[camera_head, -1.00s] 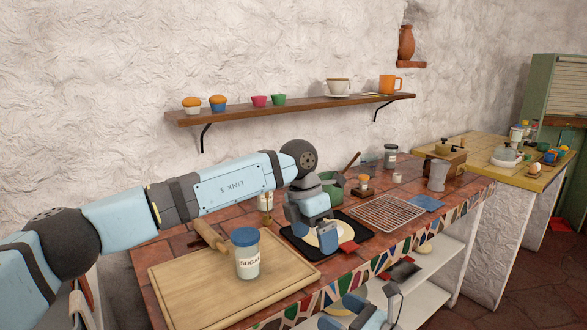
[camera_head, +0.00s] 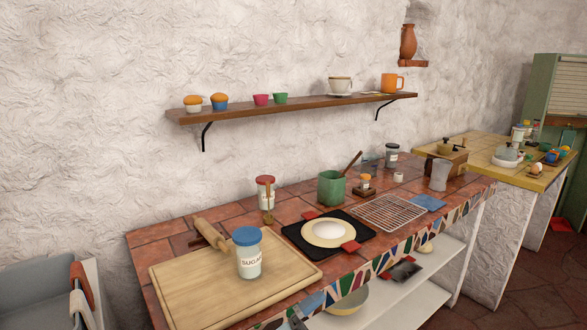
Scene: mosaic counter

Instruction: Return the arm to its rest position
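My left arm and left gripper are out of view. A small dark piece at the bottom edge, in front of the counter, looks like the tip of my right gripper (camera_head: 297,319); too little shows to tell its opening. Nothing held is visible. On the tiled counter (camera_head: 160,232), a cream disc with a white mound (camera_head: 328,232) rests on a black mat (camera_head: 294,236) with red pads at two sides. A sugar jar with a blue lid (camera_head: 248,256) stands upright on the wooden board (camera_head: 205,285).
A rolling pin (camera_head: 211,235) lies at the board's back edge. A red-lidded jar (camera_head: 265,192), green pot (camera_head: 331,188) and wire rack (camera_head: 388,211) stand behind and right. A wall shelf (camera_head: 300,106) holds cups and muffins. The space above the counter is clear.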

